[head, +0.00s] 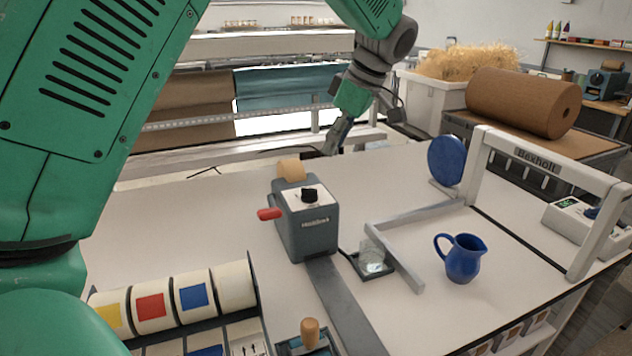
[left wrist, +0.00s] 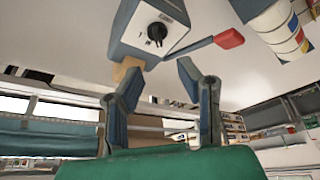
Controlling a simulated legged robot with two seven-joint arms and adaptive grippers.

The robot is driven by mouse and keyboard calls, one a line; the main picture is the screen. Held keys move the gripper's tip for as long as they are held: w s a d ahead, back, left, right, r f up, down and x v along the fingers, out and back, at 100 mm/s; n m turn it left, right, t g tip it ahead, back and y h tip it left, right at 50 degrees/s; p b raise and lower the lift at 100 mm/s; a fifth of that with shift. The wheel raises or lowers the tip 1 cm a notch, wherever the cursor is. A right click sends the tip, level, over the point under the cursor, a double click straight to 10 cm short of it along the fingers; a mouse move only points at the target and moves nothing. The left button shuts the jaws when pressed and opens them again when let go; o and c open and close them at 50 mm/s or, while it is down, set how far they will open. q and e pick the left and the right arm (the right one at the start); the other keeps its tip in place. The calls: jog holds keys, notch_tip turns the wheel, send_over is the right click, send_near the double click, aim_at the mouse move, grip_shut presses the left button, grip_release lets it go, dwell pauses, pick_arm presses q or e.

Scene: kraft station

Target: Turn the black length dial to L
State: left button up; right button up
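The black length dial (head: 309,195) sits on a white plate on top of the grey dispenser (head: 305,225). A red lever (head: 269,214) sticks out at its left side, and a tan roll (head: 291,169) is at its back. In the left wrist view the dial (left wrist: 157,32) shows near the top, with a small white mark; its letters are too small to read. My left gripper (head: 335,143) is behind the dispenser, apart from the dial. In the left wrist view the left gripper (left wrist: 159,68) has its fingers spread with nothing between them. My right gripper is not in view.
A grey frame marked Bexholt (head: 540,160) stands further right. A rack of colour-labelled rolls (head: 255,270) is at front left. The white table (head: 215,215) is clear left of the dispenser.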

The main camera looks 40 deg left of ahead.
aim_at(311, 188)
pick_arm(q)
jog(key=x, duration=0.5)
jog(key=a+x, duration=0.1)
jog(key=x, duration=0.5)
jog(key=shift+w+a+f+p, duration=0.1)
jog(key=shift+w+a+p, duration=0.15)
jog(key=shift+p, duration=0.15)
jog(key=shift+s+f, duration=0.25)
jog(key=shift+f, duration=0.25)
jog(key=shift+w+d+f, duration=0.1)
jog(key=shift+d, duration=0.25)
jog(key=c, duration=0.7)
jog(key=shift+a, duration=0.2)
grip_shut()
